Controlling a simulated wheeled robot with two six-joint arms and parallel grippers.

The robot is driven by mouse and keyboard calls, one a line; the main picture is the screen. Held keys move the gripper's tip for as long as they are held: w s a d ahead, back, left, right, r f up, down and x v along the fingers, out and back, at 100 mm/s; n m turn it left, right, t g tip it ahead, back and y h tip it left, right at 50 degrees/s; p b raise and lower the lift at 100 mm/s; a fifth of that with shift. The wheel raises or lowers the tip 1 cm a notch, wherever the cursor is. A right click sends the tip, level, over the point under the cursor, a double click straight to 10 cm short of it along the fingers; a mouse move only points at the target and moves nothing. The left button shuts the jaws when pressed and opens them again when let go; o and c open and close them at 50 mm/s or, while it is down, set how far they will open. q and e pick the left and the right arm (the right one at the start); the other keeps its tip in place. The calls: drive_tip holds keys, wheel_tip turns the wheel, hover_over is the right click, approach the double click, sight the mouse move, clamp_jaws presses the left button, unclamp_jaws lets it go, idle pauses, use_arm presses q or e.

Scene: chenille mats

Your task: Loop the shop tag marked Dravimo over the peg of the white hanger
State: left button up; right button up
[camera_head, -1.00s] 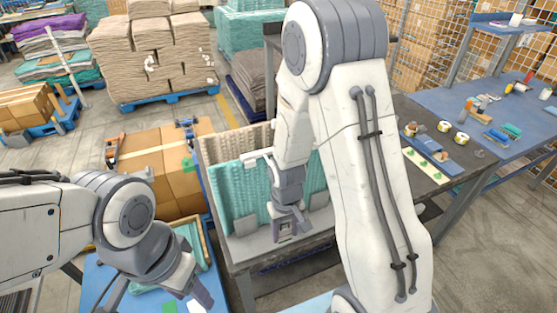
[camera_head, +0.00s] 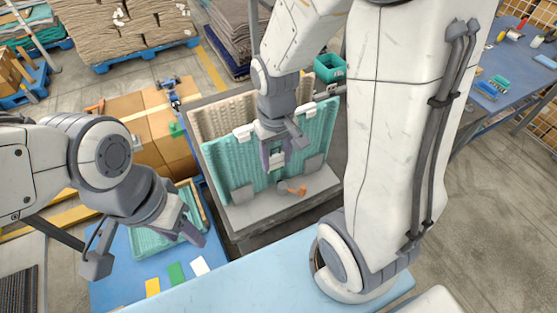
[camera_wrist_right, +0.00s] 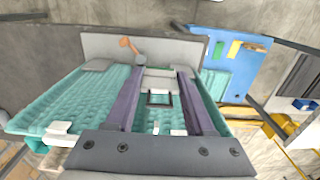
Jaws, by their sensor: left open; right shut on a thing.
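My right gripper (camera_head: 276,160) is shut on a small pale shop tag (camera_head: 277,160), in front of the teal chenille mat. In the right wrist view the tag (camera_wrist_right: 158,80) sits between the two purple-grey fingers, with a dark square loop (camera_wrist_right: 159,99) at its end. Its lettering is not readable. White hanger clips (camera_head: 243,131) grip the mat's top edge. In the wrist view a small white stub (camera_wrist_right: 156,128), perhaps the peg, shows beyond the loop, apart from it. My left gripper (camera_head: 192,228) is open and empty over the blue table.
The teal mat (camera_head: 225,165) hangs before a beige mat (camera_head: 212,122) on a grey stand. An orange object (camera_head: 297,188) lies on its ledge. Yellow (camera_head: 152,287), green (camera_head: 176,273) and white (camera_head: 200,265) cards lie on the blue table, by a teal tray (camera_head: 150,243).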

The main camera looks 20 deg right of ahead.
drive_tip(key=w+f, duration=0.1)
drive_tip(key=w, duration=0.5)
drive_tip(key=shift+w+a+f+b, duration=0.15)
drive_tip(key=shift+w+f+b, duration=0.1)
drive_tip(key=shift+w+b, duration=0.1)
idle(0.4)
idle(0.6)
drive_tip(key=o, duration=1.4)
